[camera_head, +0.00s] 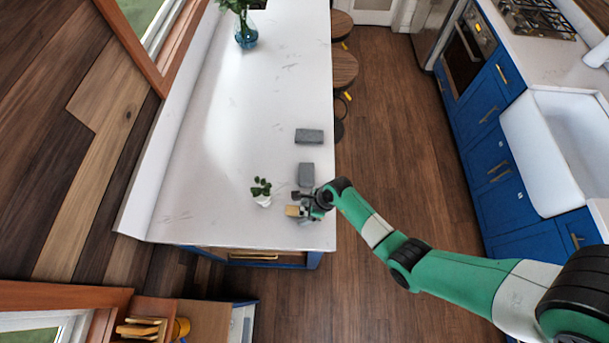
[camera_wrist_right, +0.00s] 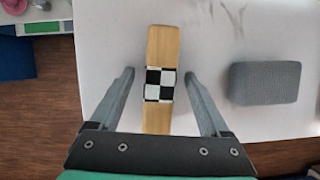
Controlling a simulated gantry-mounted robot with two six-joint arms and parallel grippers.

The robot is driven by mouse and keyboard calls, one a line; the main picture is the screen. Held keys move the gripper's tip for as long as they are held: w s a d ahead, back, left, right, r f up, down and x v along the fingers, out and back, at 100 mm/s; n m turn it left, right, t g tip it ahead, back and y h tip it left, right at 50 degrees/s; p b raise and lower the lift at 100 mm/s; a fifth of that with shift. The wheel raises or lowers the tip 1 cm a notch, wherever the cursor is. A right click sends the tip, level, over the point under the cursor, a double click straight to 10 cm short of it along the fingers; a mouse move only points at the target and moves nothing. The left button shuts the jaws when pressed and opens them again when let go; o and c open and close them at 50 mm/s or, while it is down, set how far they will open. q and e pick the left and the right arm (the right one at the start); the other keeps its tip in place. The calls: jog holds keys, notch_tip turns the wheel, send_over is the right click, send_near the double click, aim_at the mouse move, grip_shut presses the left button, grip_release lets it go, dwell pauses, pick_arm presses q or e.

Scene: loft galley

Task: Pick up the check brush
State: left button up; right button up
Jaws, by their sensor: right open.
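The check brush (camera_wrist_right: 161,52) is a wooden bar with a black-and-white checkered band around its middle. In the right wrist view it lies on the white counter between the two fingers of my right gripper (camera_wrist_right: 157,95). The fingers are open, one on each side, with a gap to the brush on both sides. In the head view the brush's tan end (camera_head: 292,211) shows beside my right gripper (camera_head: 305,207), which hides the rest. My left gripper is not seen in either view.
A grey block (camera_head: 306,174) lies just beyond my right gripper; in the wrist view a grey block (camera_wrist_right: 264,83) is right of the fingers. Another grey block (camera_head: 309,136) lies farther back. A small potted plant (camera_head: 262,191) stands to the left. The counter (camera_head: 220,130) is mostly clear.

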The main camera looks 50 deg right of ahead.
jog(key=shift+f, duration=0.25)
dwell(0.3)
grip_shut()
dwell(0.4)
